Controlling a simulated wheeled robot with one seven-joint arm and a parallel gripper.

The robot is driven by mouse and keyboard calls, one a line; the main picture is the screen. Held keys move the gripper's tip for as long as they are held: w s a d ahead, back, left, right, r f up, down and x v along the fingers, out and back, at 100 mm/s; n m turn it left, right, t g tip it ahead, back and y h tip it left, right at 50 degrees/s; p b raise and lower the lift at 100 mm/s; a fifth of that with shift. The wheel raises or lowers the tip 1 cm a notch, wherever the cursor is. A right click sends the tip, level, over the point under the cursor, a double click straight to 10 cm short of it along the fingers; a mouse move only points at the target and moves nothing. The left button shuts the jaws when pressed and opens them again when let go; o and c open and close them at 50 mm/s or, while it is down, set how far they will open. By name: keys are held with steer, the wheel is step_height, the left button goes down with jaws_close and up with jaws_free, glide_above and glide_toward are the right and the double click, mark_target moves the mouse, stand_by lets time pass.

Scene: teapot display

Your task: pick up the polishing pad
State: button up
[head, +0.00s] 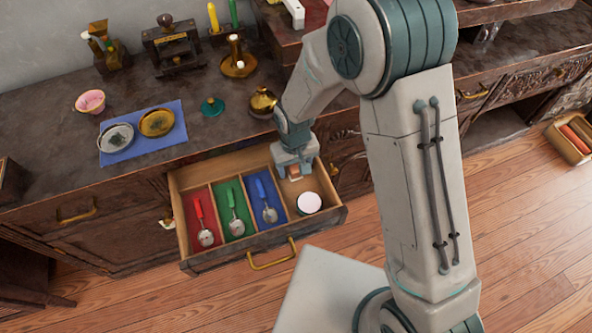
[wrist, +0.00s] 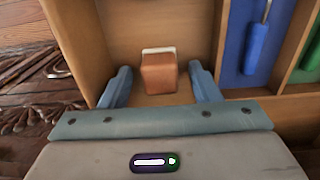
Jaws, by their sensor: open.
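The polishing pad looks to be the small brown block with a white edge (wrist: 159,74), in the rightmost, bare-wood compartment of the open drawer. In the head view the block (head: 294,178) shows only in part, just below my gripper (head: 293,170). In the wrist view my gripper (wrist: 160,85) is open, with one blue-grey finger on either side of the block and a gap at each side. I cannot tell how far the fingertips are above the drawer floor.
A round white-topped, pink-edged item (head: 308,203) lies in the same compartment. Red, green and blue compartments hold a red-handled tool (head: 201,222), a green-handled tool (head: 235,213) and a blue-handled tool (head: 267,202). The drawer's front wall (head: 247,246) and dividers stand close by.

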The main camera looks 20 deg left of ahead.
mark_target(295, 166)
steer(key=c, duration=1.1)
steer(key=shift+o, duration=0.2)
steer(key=shift+r, duration=0.15)
steer(key=shift+r, duration=0.3)
step_height(295, 166, up, 4)
steer(key=shift+f+p, duration=0.1)
steer(key=shift+p, duration=0.4)
steer(key=s+d+r+p, duration=0.1)
steer(key=s+d+r, duration=0.5)
steer(key=s, duration=0.3)
steer(key=shift+d+r, duration=0.15)
steer(key=shift+d, duration=0.6)
